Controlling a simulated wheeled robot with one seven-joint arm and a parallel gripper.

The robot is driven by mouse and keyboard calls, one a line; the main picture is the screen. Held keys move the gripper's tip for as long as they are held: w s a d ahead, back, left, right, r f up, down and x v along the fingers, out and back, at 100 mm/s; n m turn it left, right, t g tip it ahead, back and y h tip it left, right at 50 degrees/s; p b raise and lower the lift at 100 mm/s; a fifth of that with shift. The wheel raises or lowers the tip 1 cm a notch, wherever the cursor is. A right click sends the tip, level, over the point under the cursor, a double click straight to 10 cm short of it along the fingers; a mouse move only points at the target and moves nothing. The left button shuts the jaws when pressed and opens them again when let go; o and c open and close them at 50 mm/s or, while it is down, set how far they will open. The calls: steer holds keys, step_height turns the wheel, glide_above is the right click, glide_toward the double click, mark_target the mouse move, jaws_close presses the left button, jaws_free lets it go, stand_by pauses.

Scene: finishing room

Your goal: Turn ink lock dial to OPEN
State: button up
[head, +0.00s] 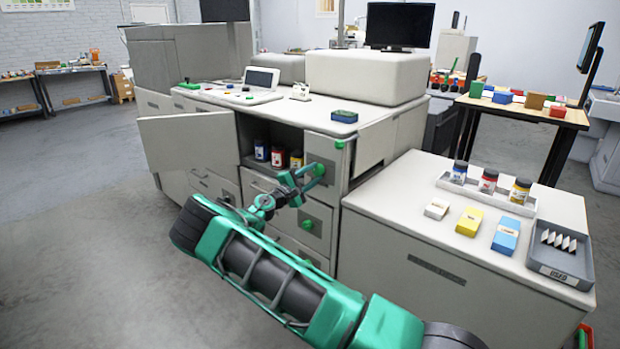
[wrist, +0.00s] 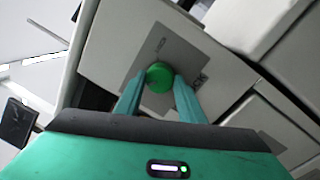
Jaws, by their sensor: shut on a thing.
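The ink lock dial is a round green knob (wrist: 158,77) on a grey plate (wrist: 183,50) set in a pale cabinet front. My gripper (wrist: 158,88) is shut on the dial, one teal finger on each side. In the head view my gripper (head: 312,178) is at the upper right drawer front of the machine, where the fingers and wrist largely hide the dial.
An open cabinet door (head: 188,140) swings out left of a compartment with several ink bottles (head: 278,157). Another green knob (head: 307,225) is below my gripper. A side counter (head: 400,225) at right carries a bottle tray (head: 447,183), small boxes and a grey bin (head: 560,262). Floor at left is clear.

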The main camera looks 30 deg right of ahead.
steer(key=shift+s+d+f, duration=0.1)
steer(key=shift+f, duration=0.15)
steer(key=o, duration=1)
steer(key=shift+o, duration=0.2)
steer(key=shift+r, duration=0.1)
steer(key=shift+a, duration=0.3)
steer(key=v, duration=1)
steer(key=shift+a, duration=0.15)
